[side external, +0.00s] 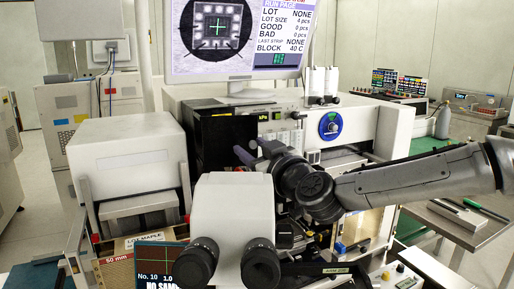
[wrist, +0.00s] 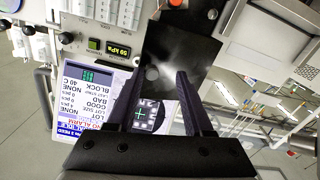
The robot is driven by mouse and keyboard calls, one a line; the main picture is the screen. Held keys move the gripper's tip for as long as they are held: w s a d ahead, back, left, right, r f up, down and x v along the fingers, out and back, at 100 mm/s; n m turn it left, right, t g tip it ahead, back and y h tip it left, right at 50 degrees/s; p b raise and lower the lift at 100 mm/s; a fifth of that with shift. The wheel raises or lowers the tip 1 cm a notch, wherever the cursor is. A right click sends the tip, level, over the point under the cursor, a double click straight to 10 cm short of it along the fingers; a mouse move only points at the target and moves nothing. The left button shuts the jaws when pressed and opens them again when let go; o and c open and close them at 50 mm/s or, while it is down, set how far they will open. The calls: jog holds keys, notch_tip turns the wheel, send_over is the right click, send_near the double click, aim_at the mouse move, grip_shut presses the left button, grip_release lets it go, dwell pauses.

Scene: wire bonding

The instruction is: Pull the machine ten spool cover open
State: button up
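A glossy black panel (side external: 213,143), which looks like the spool cover, stands upright on the machine's front, left of the blue dial. It shows in the wrist view as a black face (wrist: 185,55) with a blurred bright reflection. My gripper (side external: 247,150) is in front of the panel's right part. In the wrist view my gripper (wrist: 160,77) has its two dark fingers apart with nothing between them, pointing at the panel. I cannot tell whether a fingertip touches it. The panel looks closed. Its lower part is hidden behind the microscope head in the side view.
The white microscope head (side external: 232,212) with black eyepieces stands in front of the panel. A white box-shaped housing (side external: 125,158) is at left. The monitor (side external: 240,40) hangs above. A blue dial (side external: 331,125) is right of my gripper.

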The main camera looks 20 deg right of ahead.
aim_at(244, 127)
jog(key=shift+d, duration=0.15)
jog(key=shift+r, duration=0.3)
notch_tip(244, 127, up, 3)
jog(key=shift+f, duration=0.2)
jog(key=s+d+r, duration=0.2)
jog(key=s+r, duration=0.3)
jog(key=s, duration=0.1)
jog(key=s+d+r, duration=0.3)
jog(key=s+r, duration=0.1)
jog(key=s, duration=0.2)
jog(key=shift+s+d+r, duration=0.25)
jog(key=shift+s+r, duration=0.1)
jog(key=shift+s, duration=0.05)
